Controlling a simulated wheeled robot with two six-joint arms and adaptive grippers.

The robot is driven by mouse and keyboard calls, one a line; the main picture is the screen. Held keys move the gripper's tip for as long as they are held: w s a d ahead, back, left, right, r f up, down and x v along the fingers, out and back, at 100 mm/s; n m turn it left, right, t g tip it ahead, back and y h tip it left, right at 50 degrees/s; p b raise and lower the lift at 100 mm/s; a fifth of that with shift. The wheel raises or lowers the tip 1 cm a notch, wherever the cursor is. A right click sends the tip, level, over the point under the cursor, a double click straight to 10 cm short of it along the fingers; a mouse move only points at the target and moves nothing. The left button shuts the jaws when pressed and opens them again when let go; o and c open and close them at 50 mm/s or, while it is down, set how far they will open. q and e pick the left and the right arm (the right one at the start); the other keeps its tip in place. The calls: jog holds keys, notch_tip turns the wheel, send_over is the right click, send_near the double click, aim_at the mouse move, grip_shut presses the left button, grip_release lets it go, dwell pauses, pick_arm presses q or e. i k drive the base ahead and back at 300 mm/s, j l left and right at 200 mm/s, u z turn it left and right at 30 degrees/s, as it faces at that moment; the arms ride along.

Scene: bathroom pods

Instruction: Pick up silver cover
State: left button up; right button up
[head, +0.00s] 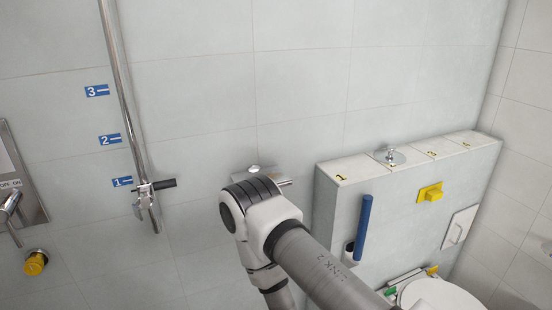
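A round silver cover (389,157) with a small knob on top sits on the top of the tiled ledge (345,168) above the toilet. It lies between the ledge's left end, marked 1, and other marked spots to the right. One of my arms comes in from the bottom right and bends in front of the wall, left of the ledge. Neither gripper shows in the head view.
A blue cylinder (363,228) and a yellow block (430,193) are on the ledge's front. The toilet (440,296) is at bottom right. A vertical metal rail (126,95) and a yellow knob (36,262) are at left. A metal fixture behind my arm is partly hidden.

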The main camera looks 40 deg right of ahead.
aim_at(389, 156)
jog(key=z, duration=2)
jog(key=i+l+z, duration=0.1)
jog(key=i+l, duration=0.35)
